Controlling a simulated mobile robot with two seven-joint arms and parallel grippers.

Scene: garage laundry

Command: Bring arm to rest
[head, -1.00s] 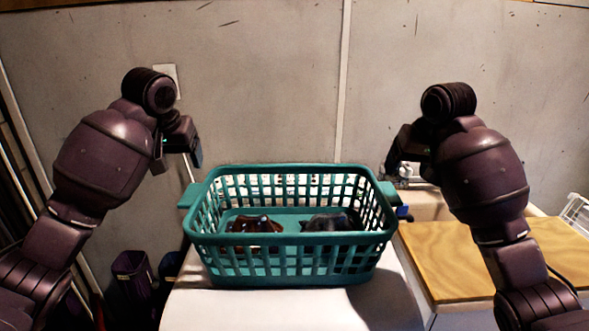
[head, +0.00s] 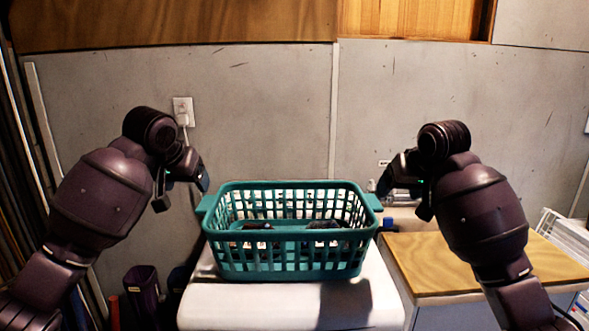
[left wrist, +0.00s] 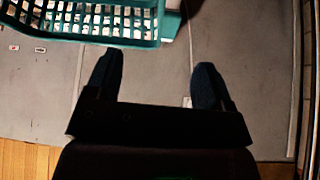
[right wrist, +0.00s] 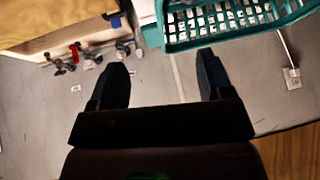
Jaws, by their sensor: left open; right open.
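My left gripper (head: 188,182) is raised to the left of the teal laundry basket (head: 285,268). In the left wrist view its two fingers (left wrist: 155,85) are apart with nothing between them. My right gripper (head: 398,190) is raised to the right of the basket, and in the right wrist view its fingers (right wrist: 162,78) are also apart and empty. Neither gripper touches the basket. The basket stands upright on a white appliance top, with dark items (head: 325,224) inside that are partly hidden by its slatted wall.
The white top (head: 230,310) is bare in front of the basket. A wood-topped cabinet (head: 470,268) stands to the right, with a white rack (head: 562,240) beyond it. A grey wall (head: 265,110) with an outlet (head: 183,110) is behind. Dark bins (head: 142,288) stand low at left.

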